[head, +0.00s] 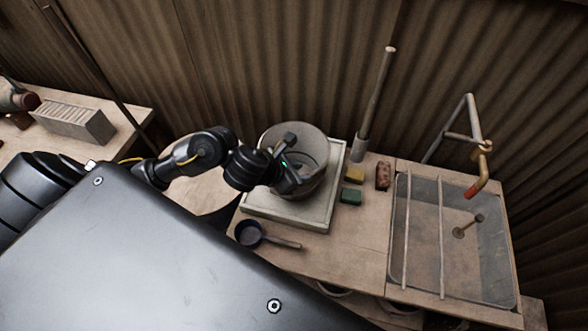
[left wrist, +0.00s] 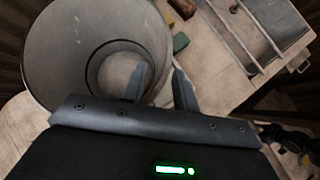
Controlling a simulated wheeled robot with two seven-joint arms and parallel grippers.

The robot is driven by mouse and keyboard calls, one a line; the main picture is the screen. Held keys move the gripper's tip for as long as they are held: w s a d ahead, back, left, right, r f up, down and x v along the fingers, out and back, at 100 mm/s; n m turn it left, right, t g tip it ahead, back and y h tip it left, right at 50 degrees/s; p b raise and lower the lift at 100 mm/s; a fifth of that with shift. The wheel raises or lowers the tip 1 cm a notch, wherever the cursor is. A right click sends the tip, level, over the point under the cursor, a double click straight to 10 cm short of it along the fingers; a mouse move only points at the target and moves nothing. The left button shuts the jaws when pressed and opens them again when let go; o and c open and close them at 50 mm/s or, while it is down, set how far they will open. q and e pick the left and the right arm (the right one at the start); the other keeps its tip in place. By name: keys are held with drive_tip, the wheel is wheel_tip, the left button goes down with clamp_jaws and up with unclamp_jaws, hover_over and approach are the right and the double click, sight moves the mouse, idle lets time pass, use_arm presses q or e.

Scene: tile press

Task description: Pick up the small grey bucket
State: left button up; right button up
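The grey bucket (head: 313,143) stands upright on a pale square slab (head: 287,212) in the head view. In the left wrist view the bucket (left wrist: 62,58) opens towards the camera, with a smaller grey ring inside that I cannot tell apart from its base. My left gripper (head: 296,163) is at the bucket's near side, fingers apart; it also shows in the left wrist view (left wrist: 160,72). There one finger lies over the bucket's inside and the other outside its wall. Contact cannot be told. My right gripper is not in view.
Right of the slab are a yellow block (head: 354,174), a green block (head: 350,196), a reddish brick (head: 383,176) and an upright pole (head: 375,105). A sink (head: 425,250) with a tap (head: 482,165) is at the right.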

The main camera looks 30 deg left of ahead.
use_arm(q)
drive_tip(key=b+x, duration=0.1)
drive_tip(key=x, duration=0.3)
drive_tip(key=shift+s+d+f, duration=0.1)
drive_tip(key=shift+s+f, duration=0.1)
drive_tip(key=shift+w+d+f, duration=0.15)
drive_tip(key=shift+w+f, duration=0.1)
drive_tip(key=shift+w, duration=0.1)
clamp_jaws()
idle(0.9)
